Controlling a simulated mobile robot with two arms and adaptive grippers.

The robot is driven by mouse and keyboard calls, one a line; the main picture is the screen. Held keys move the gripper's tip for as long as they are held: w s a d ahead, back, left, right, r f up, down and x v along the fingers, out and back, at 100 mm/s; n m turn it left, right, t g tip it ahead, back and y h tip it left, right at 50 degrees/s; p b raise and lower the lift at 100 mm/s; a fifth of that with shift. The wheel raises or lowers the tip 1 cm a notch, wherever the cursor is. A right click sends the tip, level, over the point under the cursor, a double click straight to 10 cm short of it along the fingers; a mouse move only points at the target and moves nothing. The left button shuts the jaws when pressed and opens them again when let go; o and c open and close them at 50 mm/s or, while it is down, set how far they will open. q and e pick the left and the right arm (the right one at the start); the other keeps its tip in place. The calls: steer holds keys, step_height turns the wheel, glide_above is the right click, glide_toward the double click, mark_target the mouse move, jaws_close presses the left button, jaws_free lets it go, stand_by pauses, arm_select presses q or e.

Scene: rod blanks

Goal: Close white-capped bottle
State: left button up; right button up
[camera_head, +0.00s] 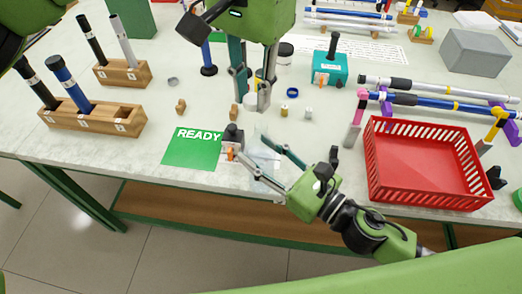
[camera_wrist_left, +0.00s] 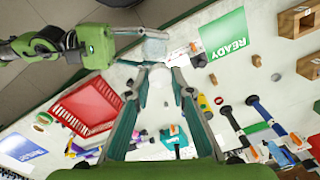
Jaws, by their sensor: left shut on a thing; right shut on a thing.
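A clear, see-through bottle (camera_head: 262,150) is between the fingers of my right gripper (camera_head: 266,164), above the front edge of the table. The bottle (camera_wrist_left: 154,46) also shows in the left wrist view, past my left fingertips. My left gripper (camera_head: 251,98) points down above the table, behind the bottle in the head view. It is shut on a small white piece, apparently the white cap (camera_head: 250,102), partly hidden by the fingers. In the left wrist view my left gripper (camera_wrist_left: 163,72) has its tips close to the bottle. I cannot tell whether cap and bottle touch.
A green READY mat (camera_head: 193,148) lies left of the bottle. A red basket (camera_head: 425,195) stands at the right. Wooden rod holders (camera_head: 92,118) are at the left. Small caps and a blue ring (camera_head: 292,93) lie near my left gripper. A dark knobbed piece (camera_head: 233,135) stands beside the mat.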

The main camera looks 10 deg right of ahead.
mark_target(261, 124)
arm_select(q)
steer(key=shift+s+d+r, duration=0.1)
steer(key=shift+d+r, duration=0.6)
steer(key=shift+d, duration=0.05)
steer(key=shift+f, duration=0.15)
steer(key=shift+f, duration=1.85)
steer(key=shift+f, duration=0.85)
steer(key=shift+f, duration=0.6)
steer(key=shift+m, duration=0.3)
